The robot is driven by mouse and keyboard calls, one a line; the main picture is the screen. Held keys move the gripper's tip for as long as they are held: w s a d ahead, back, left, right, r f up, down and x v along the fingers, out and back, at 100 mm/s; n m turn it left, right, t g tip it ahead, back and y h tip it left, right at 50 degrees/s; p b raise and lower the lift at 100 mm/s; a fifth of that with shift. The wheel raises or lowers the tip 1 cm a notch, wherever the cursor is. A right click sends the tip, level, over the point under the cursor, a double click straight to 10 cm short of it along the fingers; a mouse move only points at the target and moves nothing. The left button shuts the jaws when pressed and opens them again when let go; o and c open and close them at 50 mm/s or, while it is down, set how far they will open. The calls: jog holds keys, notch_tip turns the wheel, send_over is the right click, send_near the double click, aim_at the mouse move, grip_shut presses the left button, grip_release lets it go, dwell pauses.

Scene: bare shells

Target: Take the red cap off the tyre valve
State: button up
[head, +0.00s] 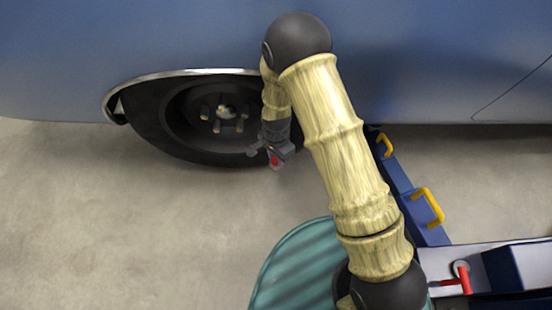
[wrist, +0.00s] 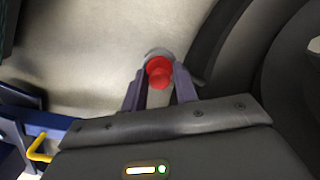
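The red cap (wrist: 158,72) sits between the two fingers of my gripper (wrist: 160,85) in the wrist view, with a finger against each side. It also shows as a small red spot (head: 274,160) at my gripper (head: 272,153) in the head view. My gripper is shut on the cap, just off the lower right edge of the black tyre (head: 190,148). Bare floor shows behind the cap in the wrist view, with a grey rounded shape right behind it that I cannot make out. The tyre (wrist: 240,50) stands to the right there. I cannot make out the valve stem.
The blue car body (head: 430,60) hangs over the wheel and its hub with studs (head: 225,113). A blue thing with yellow handles (head: 428,207) and a red lever (head: 464,279) lie to the right. A teal ribbed object (head: 300,265) stands in front. The floor (head: 120,220) at left is clear.

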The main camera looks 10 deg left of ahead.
jog(key=shift+s+a, duration=0.1)
jog(key=shift+s, duration=0.05)
jog(key=c, duration=0.3)
jog(key=shift+r, duration=0.25)
notch_tip(320, 180, up, 10)
jog(key=p, duration=0.5)
jog(key=shift+f+p, duration=0.2)
jog(key=shift+p, duration=0.15)
